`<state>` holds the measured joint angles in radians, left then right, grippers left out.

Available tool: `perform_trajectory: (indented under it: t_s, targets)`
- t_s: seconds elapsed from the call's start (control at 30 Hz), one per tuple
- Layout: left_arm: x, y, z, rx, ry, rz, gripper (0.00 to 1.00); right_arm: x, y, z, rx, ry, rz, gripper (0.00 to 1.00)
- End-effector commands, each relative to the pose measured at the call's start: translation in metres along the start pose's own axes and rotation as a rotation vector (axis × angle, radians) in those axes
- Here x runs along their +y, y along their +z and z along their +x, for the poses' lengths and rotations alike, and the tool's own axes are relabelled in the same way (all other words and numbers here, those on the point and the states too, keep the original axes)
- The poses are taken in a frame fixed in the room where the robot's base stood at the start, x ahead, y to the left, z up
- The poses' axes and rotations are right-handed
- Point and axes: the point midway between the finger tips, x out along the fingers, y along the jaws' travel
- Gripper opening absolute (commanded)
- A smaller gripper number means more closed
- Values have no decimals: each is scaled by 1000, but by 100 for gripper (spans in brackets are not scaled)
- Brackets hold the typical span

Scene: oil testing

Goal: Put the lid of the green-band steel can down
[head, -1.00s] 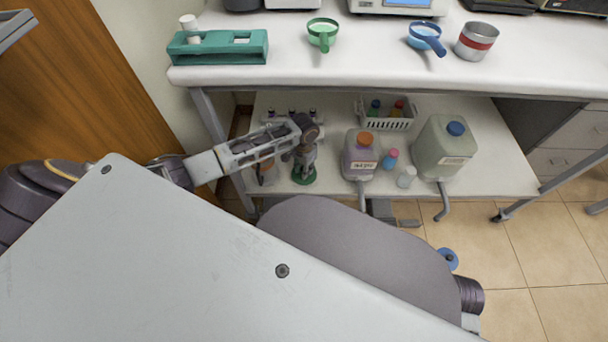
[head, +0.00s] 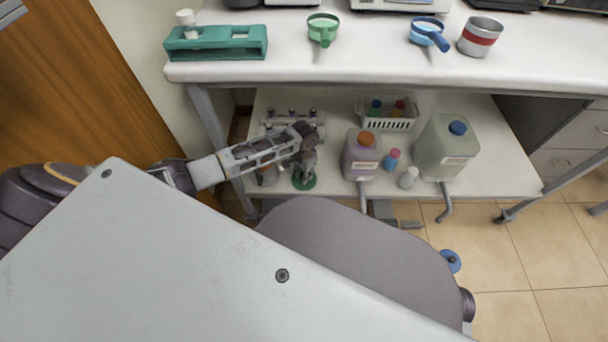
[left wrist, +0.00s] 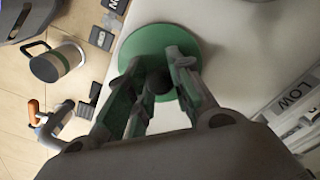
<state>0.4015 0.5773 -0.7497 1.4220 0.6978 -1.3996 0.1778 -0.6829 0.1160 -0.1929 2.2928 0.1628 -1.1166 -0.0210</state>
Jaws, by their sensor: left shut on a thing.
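My left gripper (head: 307,166) reaches down over the lower shelf, at its left part. It is shut on the knob of a round green lid (head: 304,183). In the left wrist view the fingertips (left wrist: 158,78) close around the dark knob at the middle of the lid (left wrist: 195,50). The lid lies level, close over or on the pale shelf; I cannot tell if it touches. My right gripper is not in view.
The lower shelf (head: 272,103) also holds a purple-filled jug (head: 361,160), a large grey-green jug (head: 446,155), small bottles and a white basket (head: 386,121). A rack stands behind my gripper. The worktop (head: 370,65) overhangs the shelf's back.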

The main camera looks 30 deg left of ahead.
Motion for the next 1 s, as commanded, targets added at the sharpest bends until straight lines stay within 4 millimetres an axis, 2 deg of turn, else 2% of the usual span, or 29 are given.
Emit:
perform_trajectory:
  t_s: [0.2, 0.23, 0.37, 0.87, 1.0]
  targets:
    - [0, 0, 3, 0, 0, 0, 4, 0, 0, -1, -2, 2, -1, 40]
    - [0, 0, 3, 0, 0, 0, 26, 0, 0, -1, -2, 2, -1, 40]
    - [0, 0, 3, 0, 0, 0, 43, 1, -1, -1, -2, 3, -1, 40]
    - [0, 0, 0, 0, 0, 0, 44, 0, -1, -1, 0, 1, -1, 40]
    - [0, 0, -4, 0, 0, 0, 44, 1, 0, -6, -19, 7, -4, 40]
